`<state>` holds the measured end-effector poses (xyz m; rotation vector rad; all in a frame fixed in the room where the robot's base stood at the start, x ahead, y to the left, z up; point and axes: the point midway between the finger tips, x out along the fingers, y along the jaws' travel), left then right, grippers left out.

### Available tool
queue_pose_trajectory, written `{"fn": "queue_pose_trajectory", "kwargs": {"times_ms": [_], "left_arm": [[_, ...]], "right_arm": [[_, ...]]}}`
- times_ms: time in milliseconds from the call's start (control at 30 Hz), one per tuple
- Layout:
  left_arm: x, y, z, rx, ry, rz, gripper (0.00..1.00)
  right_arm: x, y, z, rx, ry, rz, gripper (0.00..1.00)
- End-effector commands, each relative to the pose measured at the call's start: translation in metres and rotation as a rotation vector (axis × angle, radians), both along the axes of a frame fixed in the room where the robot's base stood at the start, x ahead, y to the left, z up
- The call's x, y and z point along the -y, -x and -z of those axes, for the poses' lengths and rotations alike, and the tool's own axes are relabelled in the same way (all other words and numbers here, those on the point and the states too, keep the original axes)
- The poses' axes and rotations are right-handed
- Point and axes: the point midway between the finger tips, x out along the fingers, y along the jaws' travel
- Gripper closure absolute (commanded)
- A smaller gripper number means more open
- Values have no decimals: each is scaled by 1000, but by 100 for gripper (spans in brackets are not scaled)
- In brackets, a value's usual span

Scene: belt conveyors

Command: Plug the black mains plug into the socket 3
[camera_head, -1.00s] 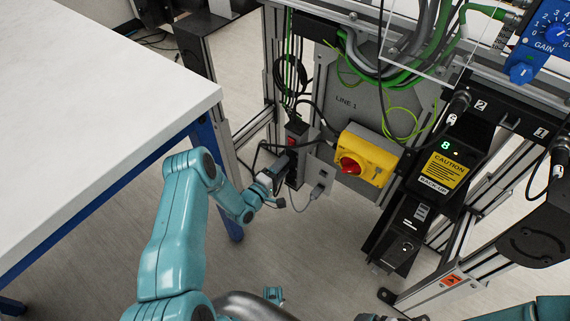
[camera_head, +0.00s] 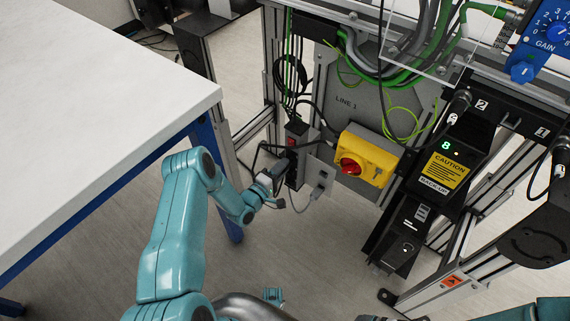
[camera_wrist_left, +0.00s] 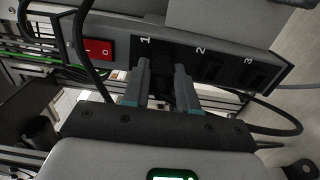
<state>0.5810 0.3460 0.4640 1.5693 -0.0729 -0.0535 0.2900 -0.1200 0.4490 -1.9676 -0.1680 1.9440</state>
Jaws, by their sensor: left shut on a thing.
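My left gripper (camera_wrist_left: 165,82) is shut on the black mains plug (camera_wrist_left: 160,88), which sits between its two fingers. The plug is right at socket 1 of the dark power strip (camera_wrist_left: 225,70). I cannot tell whether its pins are in that socket. Socket 2 (camera_wrist_left: 212,71) and socket 3 (camera_wrist_left: 257,79) lie to the right in the left wrist view and look empty. In the head view my left gripper (camera_head: 277,178) is at the strip (camera_head: 297,140), partly covering its lower part. My right gripper is not in view.
A red rocker switch (camera_wrist_left: 98,48) is on the strip, left of socket 1. Black cables (camera_wrist_left: 82,45) loop close by. A yellow box with a red knob (camera_head: 364,158) and a small grey connector (camera_head: 320,187) are right of the strip. A white table (camera_head: 90,100) stands at left.

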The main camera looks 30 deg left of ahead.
Motion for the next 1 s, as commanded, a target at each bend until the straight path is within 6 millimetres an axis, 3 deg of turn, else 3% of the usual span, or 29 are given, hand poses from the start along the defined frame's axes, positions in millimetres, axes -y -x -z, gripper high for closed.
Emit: {"fn": "queue_pose_trajectory", "kwargs": {"times_ms": [400,1000], "left_arm": [[-1,3,0,0,0,-1,100],[-4,36,0,-2,0,-1,100]], "right_arm": [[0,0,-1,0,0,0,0],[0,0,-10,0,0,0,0]]}}
